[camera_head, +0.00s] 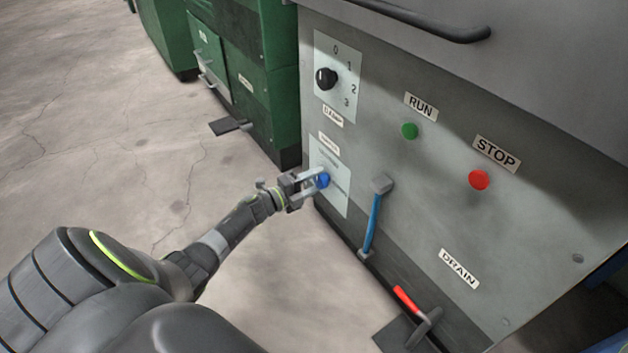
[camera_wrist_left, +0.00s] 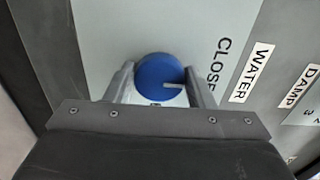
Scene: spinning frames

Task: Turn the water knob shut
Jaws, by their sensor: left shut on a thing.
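The blue water knob (camera_head: 323,180) sits on a pale plate on the grey machine's front. In the left wrist view the knob (camera_wrist_left: 159,76) is round with a light pointer line, which points right towards the word CLOSE (camera_wrist_left: 217,66). A WATER label (camera_wrist_left: 252,72) is beside the plate. My left gripper (camera_head: 318,180) reaches the knob from the left, and its fingers (camera_wrist_left: 160,85) are shut on the knob, one on each side. My right gripper is not in view.
Above the knob is a black damper dial (camera_head: 326,79). To the right are a green RUN button (camera_head: 409,131), a red STOP button (camera_head: 479,180) and a blue-handled lever (camera_head: 373,222). A red drain handle (camera_head: 408,300) is lower. Concrete floor lies open at left.

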